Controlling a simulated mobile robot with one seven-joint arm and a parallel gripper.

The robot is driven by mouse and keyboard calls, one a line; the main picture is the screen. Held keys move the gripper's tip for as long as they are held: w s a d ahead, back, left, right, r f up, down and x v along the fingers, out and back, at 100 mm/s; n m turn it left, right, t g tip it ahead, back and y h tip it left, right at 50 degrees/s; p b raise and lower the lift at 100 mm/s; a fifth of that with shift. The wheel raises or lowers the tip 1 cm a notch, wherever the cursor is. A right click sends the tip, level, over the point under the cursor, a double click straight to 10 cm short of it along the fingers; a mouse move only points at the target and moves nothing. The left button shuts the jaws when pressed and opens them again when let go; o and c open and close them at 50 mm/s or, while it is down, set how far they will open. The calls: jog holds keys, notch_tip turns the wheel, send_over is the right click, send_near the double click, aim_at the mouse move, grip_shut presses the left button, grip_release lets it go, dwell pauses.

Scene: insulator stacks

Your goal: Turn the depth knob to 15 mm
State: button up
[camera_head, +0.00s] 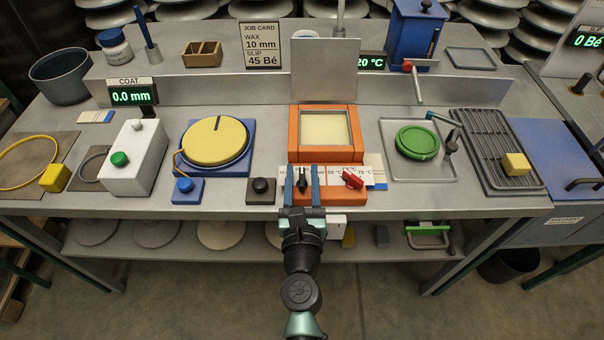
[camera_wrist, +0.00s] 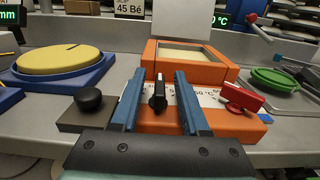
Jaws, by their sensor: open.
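The depth knob (camera_wrist: 158,92) is a small black knob with a pale pointer line, on the front panel of the orange wax bath (camera_wrist: 215,58). In the wrist view its line points roughly up. It also shows in the head view (camera_head: 302,184). My gripper (camera_wrist: 159,76) is open, with its two blue fingers on either side of the knob and a gap visible on each side. In the head view my gripper (camera_head: 302,172) reaches to the panel from the front. The depth scale's numbers are mostly hidden by my fingers.
A red knob (camera_wrist: 242,97) with °C marks sits right of my right finger. A black button (camera_wrist: 89,100) on a dark base stands left. The job card (camera_head: 261,45) reads wax 10 mm, slip 45 Bé. The coat display (camera_head: 132,96) reads 0.0 mm.

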grip_shut()
jog(key=shift+n+y, duration=0.3)
jog(key=shift+y, duration=0.2)
jog(key=shift+d+n+y+b, duration=0.1)
jog(key=shift+n+y+b, duration=0.65)
jog(key=shift+y, duration=0.45)
jog(key=n+g+y, duration=0.2)
jog(key=n+y, duration=0.1)
jog(key=y, duration=0.1)
jog(key=shift+w+y, duration=0.1)
jog(key=shift+y, duration=0.3)
jog(key=shift+n+g+y+b, duration=0.6)
jog(key=shift+n+g+y, duration=1)
jog(key=shift+n+y, duration=0.55)
jog(key=shift+y, duration=0.25)
grip_release()
